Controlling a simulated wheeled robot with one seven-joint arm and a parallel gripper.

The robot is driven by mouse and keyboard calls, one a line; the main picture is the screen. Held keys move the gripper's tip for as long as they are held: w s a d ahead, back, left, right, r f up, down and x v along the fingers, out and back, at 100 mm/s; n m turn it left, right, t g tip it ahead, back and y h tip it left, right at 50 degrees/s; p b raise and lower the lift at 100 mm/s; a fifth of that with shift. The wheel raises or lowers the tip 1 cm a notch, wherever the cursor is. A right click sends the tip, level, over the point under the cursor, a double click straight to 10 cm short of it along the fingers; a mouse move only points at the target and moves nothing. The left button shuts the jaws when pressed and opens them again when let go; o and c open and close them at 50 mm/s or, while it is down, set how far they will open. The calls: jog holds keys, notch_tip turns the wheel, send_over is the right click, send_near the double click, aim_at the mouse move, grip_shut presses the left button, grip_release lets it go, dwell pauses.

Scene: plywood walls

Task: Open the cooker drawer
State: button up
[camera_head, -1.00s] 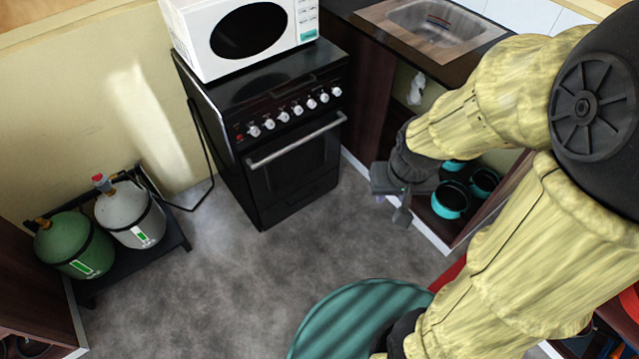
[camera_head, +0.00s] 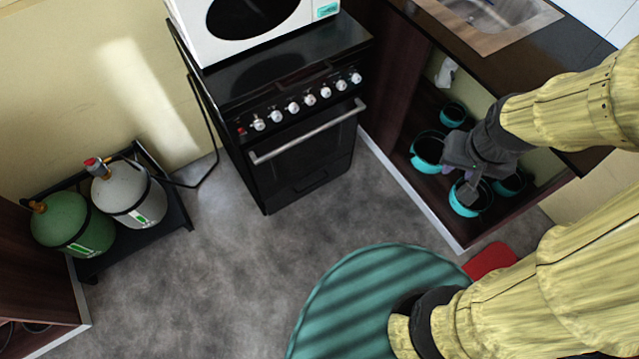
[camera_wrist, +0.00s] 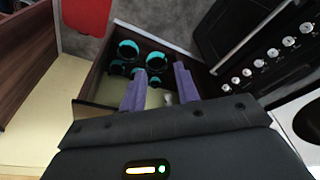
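The black cooker (camera_head: 300,165) stands against the wall, with a row of white knobs and a silver oven-door handle (camera_head: 308,131). The cooker drawer (camera_head: 318,186) is the low dark front panel under the oven door, near the floor, and looks closed. My gripper (camera_head: 462,192) is to the right of the cooker, in front of the open shelf, apart from the drawer. In the wrist view, my gripper (camera_wrist: 159,68) has its two purple fingers spread with nothing between them. The cooker (camera_wrist: 240,35) shows at the upper right there; its drawer is hard to make out.
A white microwave (camera_head: 250,25) stands on the cooker. Teal pots (camera_head: 427,150) fill the shelf at right, under the sink counter. Gas cylinders (camera_head: 128,198) stand on a black stand at left.

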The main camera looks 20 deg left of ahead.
jog(key=w+a+f+t+y+b, duration=0.1)
jog(key=w+a+f+b, duration=0.2)
jog(key=w+f+b, duration=0.8)
jog(key=w+a+f+t+y+b, duration=0.1)
jog(key=w+a+f+b, duration=0.3)
jog(key=f, duration=1.2)
jog(key=w+a+f+t+y+b, duration=0.1)
jog(key=w+a+f+b, duration=0.3)
jog(key=f+b, duration=0.75)
jog(key=a+f+m+t+y+b, duration=0.1)
jog(key=f+b, duration=0.6)
jog(key=f, duration=0.8)
jog(key=a+f+m+t+y+b, duration=0.2)
jog(key=a+f+m+y+b, duration=0.2)
jog(key=a+f+b, duration=0.4)
jog(key=a+f+m+t+y+b, duration=0.1)
jog(key=a+f+m+y+b, duration=0.2)
jog(key=f, duration=2)
jog(key=a+y+b, duration=0.1)
jog(key=a+b, duration=0.1)
jog(key=b, duration=0.2)
jog(key=shift+s+a+t+b, duration=0.2)
jog(key=shift+t+b, duration=0.2)
